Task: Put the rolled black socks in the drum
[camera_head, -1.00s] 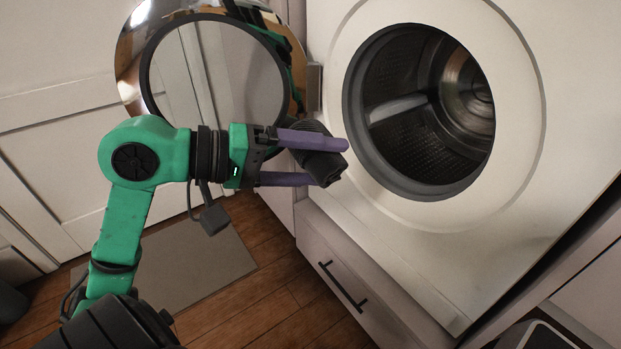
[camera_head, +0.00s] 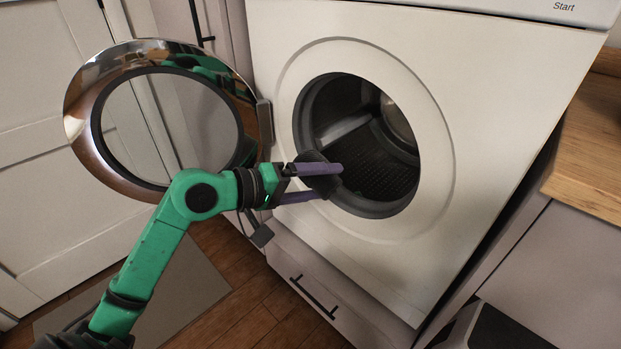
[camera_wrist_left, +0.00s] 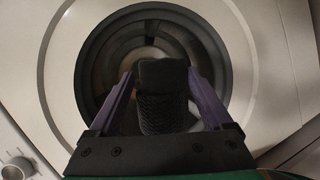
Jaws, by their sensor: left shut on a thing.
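The rolled black socks (camera_head: 318,183) are held between the purple fingers of my left gripper (camera_head: 322,182). In the left wrist view the socks (camera_wrist_left: 162,95) stand between the two fingers, in front of the round opening. The drum (camera_head: 377,160) is the dark ribbed hollow inside the white washing machine (camera_head: 440,250). The socks and fingertips are at the left lower part of the opening's rim in the head view; I cannot tell whether they have crossed it. My right gripper does not show.
The round glass door (camera_head: 165,125) stands open to the left, close to my left arm. A drawer with a black handle (camera_head: 313,297) is below the machine. A wooden counter (camera_head: 590,150) is at the right. A grey mat (camera_head: 190,285) lies on the floor.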

